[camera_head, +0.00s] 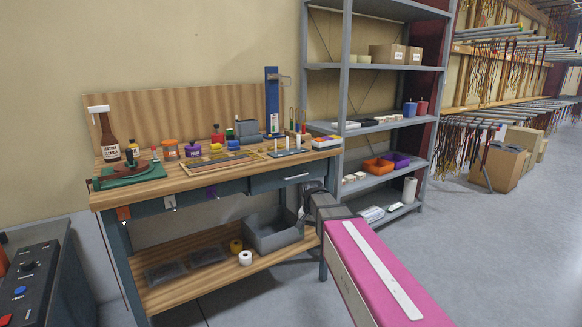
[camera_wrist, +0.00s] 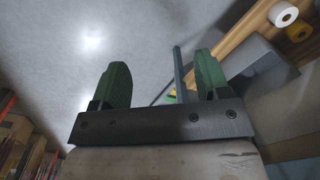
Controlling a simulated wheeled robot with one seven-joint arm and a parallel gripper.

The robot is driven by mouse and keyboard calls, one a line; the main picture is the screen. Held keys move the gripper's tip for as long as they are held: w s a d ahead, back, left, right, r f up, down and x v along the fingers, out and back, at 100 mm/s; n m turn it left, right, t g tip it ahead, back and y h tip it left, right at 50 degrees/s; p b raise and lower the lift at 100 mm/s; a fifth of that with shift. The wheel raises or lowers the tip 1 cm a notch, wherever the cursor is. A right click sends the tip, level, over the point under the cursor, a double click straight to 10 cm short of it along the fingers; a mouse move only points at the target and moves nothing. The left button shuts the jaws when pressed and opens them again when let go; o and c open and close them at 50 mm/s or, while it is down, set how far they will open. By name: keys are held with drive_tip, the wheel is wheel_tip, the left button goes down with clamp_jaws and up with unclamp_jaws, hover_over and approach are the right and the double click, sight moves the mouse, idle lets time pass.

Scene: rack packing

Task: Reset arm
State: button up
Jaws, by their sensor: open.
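My gripper (camera_wrist: 160,84) shows in the wrist view with its two green fingers spread wide apart. Nothing is between the fingers except the grey floor and a thin table leg behind them. In the head view my pink arm link reaches from the lower right toward the front right of the workbench (camera_head: 190,183). The fingers cannot be made out in the head view. The wrist end is beside the bench's right side, below the top.
A grey bin (camera_head: 272,236) and a white roll (camera_head: 245,258) sit on the bench's lower shelf (camera_head: 205,283). Bottles and tools stand on the bench top. A grey metal rack (camera_head: 345,95) stands behind. Cardboard boxes (camera_head: 497,168) stand at right. Floor in front of them is clear.

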drive_tip(key=s+d+f+n, duration=0.3)
drive_tip(key=s+d+f, duration=0.8)
drive_tip(key=s, duration=0.4)
drive_tip(key=shift+f+n, duration=0.4)
drive_tip(key=shift+f, duration=0.45)
